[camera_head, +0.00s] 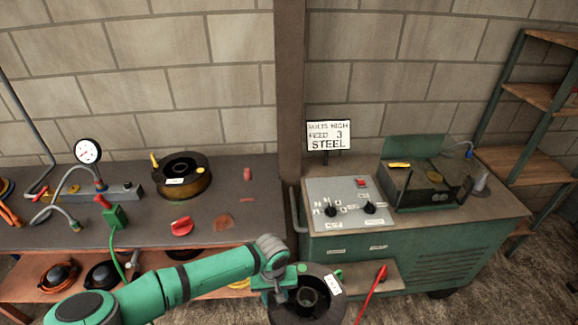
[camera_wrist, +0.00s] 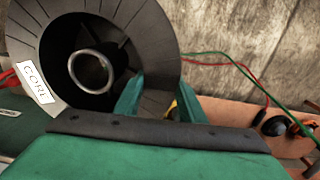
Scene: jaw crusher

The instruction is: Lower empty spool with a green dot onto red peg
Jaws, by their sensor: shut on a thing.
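A dark spool (camera_head: 311,303) with no wire on it hangs in front of the green cabinet at the bottom of the head view.
The bench (camera_head: 225,200) holds a wire-filled spool (camera_head: 184,182), a red knob-like piece (camera_head: 181,227) and a gauge (camera_head: 88,151). The green cabinet (camera_head: 400,256) bears a control panel (camera_head: 335,190) and an open box (camera_head: 432,186). A red rod (camera_head: 371,293) stands close right of the held spool.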

